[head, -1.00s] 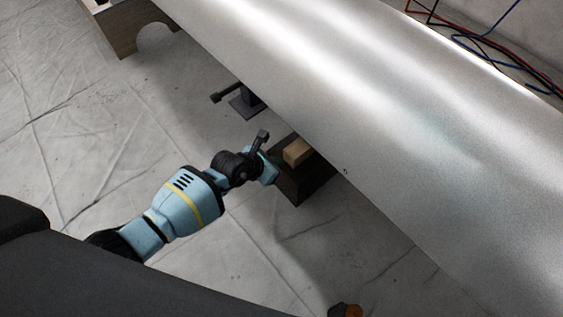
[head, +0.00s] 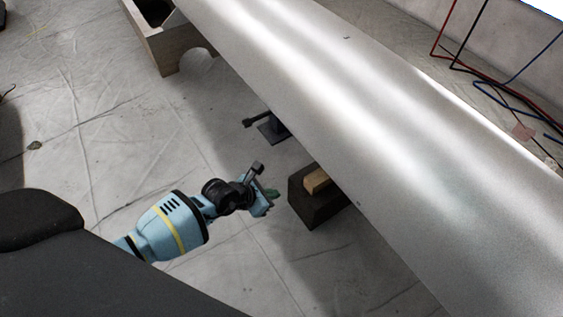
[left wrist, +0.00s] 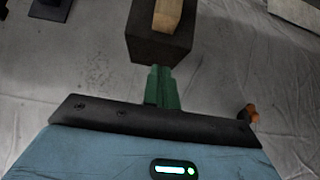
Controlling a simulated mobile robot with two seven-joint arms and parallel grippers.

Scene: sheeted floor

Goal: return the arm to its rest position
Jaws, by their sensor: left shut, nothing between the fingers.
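My left arm comes in from the lower left of the head view, blue with a yellow band. Its gripper (head: 270,197) is shut and empty, a little above the sheeted floor. It is just left of a dark block (head: 312,205) and apart from it. In the left wrist view the green fingers (left wrist: 161,88) are together and point toward the same dark block (left wrist: 160,45). My right gripper is not in view.
A long silvery cylinder (head: 400,140) crosses the view diagonally. A wooden piece (head: 317,180) lies on the dark block. A dark stand (head: 272,128) and a wooden cradle (head: 180,50) are farther back. Cables (head: 490,75) lie at upper right. Floor (head: 110,180) to the left is clear.

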